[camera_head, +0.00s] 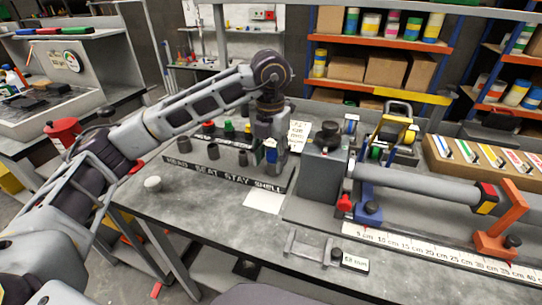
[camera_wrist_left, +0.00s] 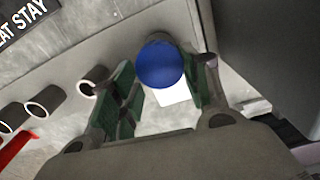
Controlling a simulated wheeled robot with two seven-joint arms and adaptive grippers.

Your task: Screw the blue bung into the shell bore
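The blue bung (camera_wrist_left: 160,65) is a round blue knob between the green-padded fingertips of my left gripper (camera_wrist_left: 163,75) in the left wrist view. The fingers sit close on both sides of it. A grey tube mouth, the shell bore (camera_wrist_left: 155,40), shows partly behind the bung. How deep the bung sits in it cannot be told. In the head view the bung (camera_head: 271,155) is at the SHELL end of the labelled rack (camera_head: 230,175), below my left gripper (camera_head: 272,140), which points down. My right gripper is not in view.
Several open grey tubes stand left of the bung, one (camera_wrist_left: 93,80) close to my left finger. A grey block with a long horizontal tube (camera_head: 430,188) stands close on the right. A white sheet (camera_head: 264,201) lies in front of the rack. The front left tabletop is mostly clear.

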